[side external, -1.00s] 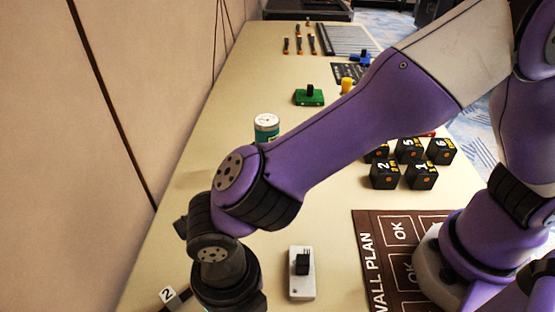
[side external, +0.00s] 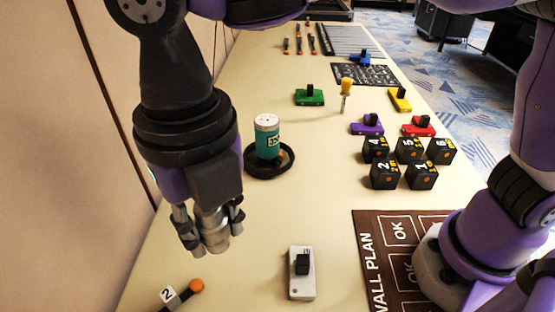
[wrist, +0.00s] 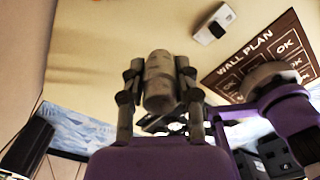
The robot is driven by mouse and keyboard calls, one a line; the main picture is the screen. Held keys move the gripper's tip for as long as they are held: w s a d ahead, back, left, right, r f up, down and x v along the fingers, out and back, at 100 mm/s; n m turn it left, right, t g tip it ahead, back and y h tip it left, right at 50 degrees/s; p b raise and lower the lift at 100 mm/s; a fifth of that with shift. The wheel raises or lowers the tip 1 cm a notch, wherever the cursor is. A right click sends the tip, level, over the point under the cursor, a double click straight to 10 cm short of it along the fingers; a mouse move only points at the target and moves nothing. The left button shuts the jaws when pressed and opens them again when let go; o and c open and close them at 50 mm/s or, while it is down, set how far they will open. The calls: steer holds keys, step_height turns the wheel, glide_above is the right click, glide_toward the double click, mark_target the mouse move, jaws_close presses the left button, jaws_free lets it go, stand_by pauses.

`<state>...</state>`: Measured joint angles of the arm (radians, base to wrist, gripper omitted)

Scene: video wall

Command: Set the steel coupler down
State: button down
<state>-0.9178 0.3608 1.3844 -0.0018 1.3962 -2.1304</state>
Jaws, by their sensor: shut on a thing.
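The steel coupler (side external: 213,230) is a short grey metal cylinder held between the fingers of my gripper (side external: 210,225). In the side external view it hangs roughly upright above the left part of the table, apart from the surface. In the wrist view the coupler (wrist: 160,82) sits between the two fingers of my gripper (wrist: 160,85), which touch its sides. The finger pads cover part of it.
A white switch block (side external: 302,278) stands to the right of my gripper. A teal can (side external: 267,140) stands in a black ring (side external: 285,165) behind. Numbered black cubes (side external: 410,165) and a brown wall plan (side external: 375,235) lie right. An orange-tipped stick (side external: 196,286) with tag 2 lies front left.

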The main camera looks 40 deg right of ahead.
steer(key=w+d+m, duration=0.4)
steer(key=w+d, duration=0.2)
steer(key=d, duration=0.1)
steer(key=w+d+m, duration=0.4)
steer(key=w+d, duration=0.2)
steer(key=d, duration=0.1)
steer(key=w+d+m, duration=0.5)
steer(key=w+d, duration=0.2)
steer(key=d, duration=0.1)
steer(key=shift+d, duration=0.1)
steer(key=w+d+m, duration=0.1)
steer(key=d+m, duration=0.3)
steer(key=d, duration=0.5)
glide_above(313, 126)
steer(key=f, duration=1.2)
steer(key=shift+a, duration=0.25)
steer(key=shift+d+f, duration=0.3)
steer(key=shift+d, duration=0.05)
steer(key=shift+f, duration=1.85)
